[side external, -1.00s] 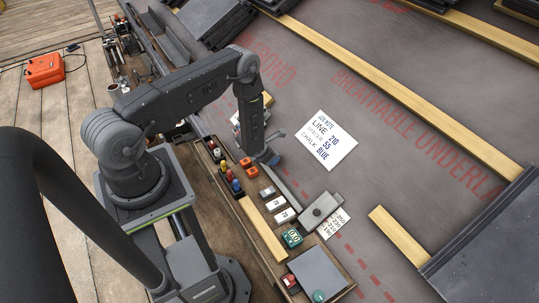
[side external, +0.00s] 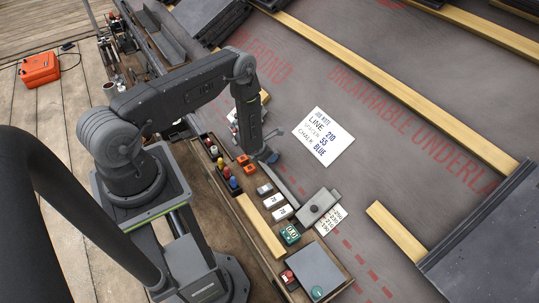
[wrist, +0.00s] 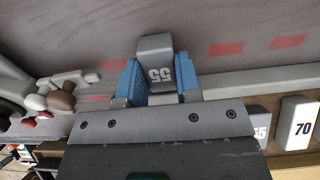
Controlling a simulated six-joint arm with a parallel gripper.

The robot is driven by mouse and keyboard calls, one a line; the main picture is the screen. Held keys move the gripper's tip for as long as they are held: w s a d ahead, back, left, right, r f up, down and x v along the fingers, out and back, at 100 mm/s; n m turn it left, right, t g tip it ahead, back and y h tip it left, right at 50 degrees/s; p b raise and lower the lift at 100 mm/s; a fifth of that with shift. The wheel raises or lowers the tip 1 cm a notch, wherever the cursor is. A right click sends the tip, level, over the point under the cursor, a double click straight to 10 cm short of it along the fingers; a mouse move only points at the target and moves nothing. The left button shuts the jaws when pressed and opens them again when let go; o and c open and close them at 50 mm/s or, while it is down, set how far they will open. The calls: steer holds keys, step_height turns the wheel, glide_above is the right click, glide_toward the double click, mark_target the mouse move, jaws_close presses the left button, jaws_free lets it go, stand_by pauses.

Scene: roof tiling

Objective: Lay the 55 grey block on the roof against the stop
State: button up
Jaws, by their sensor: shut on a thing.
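My gripper (wrist: 159,82) is shut on a grey block (wrist: 157,62) marked 55, held between its two blue fingers in the wrist view. In the side view my gripper (side external: 266,155) points down at the near edge of the roof underlay (side external: 365,200), by the parts tray. The held block is mostly hidden there, and I cannot tell whether it touches the roof. A grey bar (wrist: 260,82) runs to the right beside the block. I cannot tell which part is the stop.
Another grey block (side external: 264,189) and white 70 blocks (side external: 282,212) sit in the wooden tray, with orange pieces (side external: 242,160) nearby. A job note (side external: 323,137) reads line 210, 55, chalk blue. Timber battens (side external: 398,232) cross the underlay.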

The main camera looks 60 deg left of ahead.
steer(key=shift+s+f, duration=0.1)
steer(key=shift+f, duration=0.1)
stand_by(0.5)
steer(key=o, duration=1)
steer(key=shift+c, duration=0.2)
steer(key=shift+v, duration=3.5)
